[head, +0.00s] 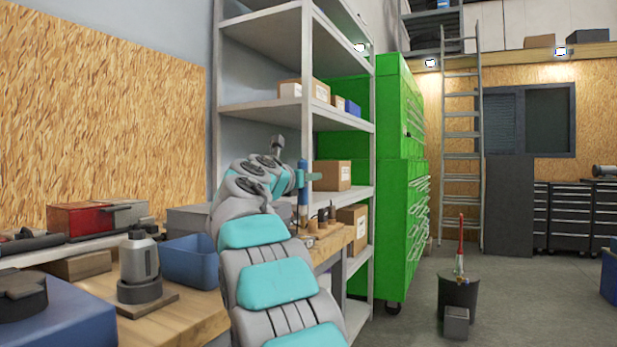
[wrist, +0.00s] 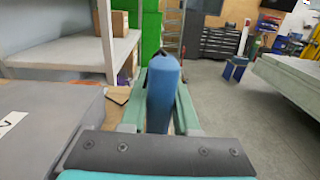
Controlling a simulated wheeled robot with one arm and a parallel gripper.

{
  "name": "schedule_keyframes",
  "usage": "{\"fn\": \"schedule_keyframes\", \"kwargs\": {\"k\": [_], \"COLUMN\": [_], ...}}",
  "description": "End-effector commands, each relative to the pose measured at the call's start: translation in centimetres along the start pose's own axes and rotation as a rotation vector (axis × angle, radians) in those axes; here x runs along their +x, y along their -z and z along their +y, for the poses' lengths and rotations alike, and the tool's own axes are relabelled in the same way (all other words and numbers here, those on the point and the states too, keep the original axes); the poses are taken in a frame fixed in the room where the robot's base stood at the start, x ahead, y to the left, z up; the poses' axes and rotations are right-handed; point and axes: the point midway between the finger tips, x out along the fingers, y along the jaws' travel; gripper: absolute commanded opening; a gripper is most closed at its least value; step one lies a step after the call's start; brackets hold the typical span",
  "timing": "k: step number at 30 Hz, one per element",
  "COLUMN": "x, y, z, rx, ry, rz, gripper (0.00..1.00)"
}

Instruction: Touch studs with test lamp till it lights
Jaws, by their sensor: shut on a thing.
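My gripper (wrist: 164,82) is shut on a blue handle (wrist: 163,95), which I take to be the test lamp; it stands between the two pale green fingers in the wrist view. Its far end looks dark, and I see no glow on it. In the head view a small upright blue piece (head: 302,197), likely the same handle, shows at the end of my arm above the bench. Several small dark and brown upright pieces (head: 323,215) stand on the bench close by; I cannot tell whether they are the studs. The handle's tip and any contact are hidden.
A grey shelf rack (head: 268,106) and a green cabinet (head: 398,165) stand behind. The floor (head: 540,285) at right is largely free, apart from a dark bucket (head: 458,292).

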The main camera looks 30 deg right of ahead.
Motion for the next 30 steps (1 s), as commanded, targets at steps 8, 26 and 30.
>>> {"fn": "schedule_keyframes", "kwargs": {"k": [8,26,30], "x": [0.0,0.0,0.0], "y": [0.2,1.0,1.2], "z": [0.0,0.0,-0.1], "rx": [0.0,0.001,0.002], "ry": [0.0,0.0,0.001], "rz": [0.0,-0.001,-0.001], "gripper": [0.07,0.07,0.07]}}
